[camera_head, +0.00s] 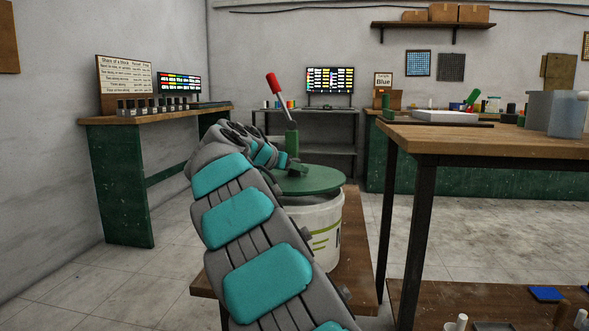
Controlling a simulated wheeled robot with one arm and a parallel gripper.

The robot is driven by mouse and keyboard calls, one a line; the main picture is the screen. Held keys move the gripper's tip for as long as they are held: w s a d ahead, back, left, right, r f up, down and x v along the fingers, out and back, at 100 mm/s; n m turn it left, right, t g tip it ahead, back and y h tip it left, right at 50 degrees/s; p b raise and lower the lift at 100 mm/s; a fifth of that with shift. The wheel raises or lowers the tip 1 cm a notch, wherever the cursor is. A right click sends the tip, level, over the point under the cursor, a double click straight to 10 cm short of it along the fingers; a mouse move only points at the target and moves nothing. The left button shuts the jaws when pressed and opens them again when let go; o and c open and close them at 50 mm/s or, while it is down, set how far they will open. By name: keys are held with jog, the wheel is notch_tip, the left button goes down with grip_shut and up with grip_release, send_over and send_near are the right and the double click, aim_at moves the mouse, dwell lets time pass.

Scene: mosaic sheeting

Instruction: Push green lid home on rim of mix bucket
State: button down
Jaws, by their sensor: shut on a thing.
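The mix bucket (328,235) is white with a green-striped label and stands on a low wooden bench, its left part hidden by my arm. The round green lid (322,183) lies over its top. I cannot tell whether it is seated all round the rim. A green upright piece with a red-gripped lever (275,84) rises above the lid; whether it is joined to the lid is unclear. My gripper (290,166) reaches in from the left, low over the lid, and is shut on what looks like the lid's green handle. My arm partly hides the fingers.
A wooden worktable (490,140) with dark legs stands close on the right, holding a grey bin (541,110) and a clear container. The low bench (357,245) carries the bucket. A green-sided table (122,185) stands at the left wall. Tiled floor between is clear.

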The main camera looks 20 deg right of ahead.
aim_at(289, 177)
jog(key=shift+f, duration=0.15)
jog(key=shift+f+b, duration=0.35)
jog(key=shift+b, duration=0.15)
jog(key=shift+f+b, duration=1.1)
jog(key=shift+b, duration=0.1)
jog(key=shift+c, duration=1.9)
grip_release()
jog(key=shift+a, duration=0.1)
jog(key=shift+p+v, duration=0.35)
jog(key=shift+v, duration=3.5)
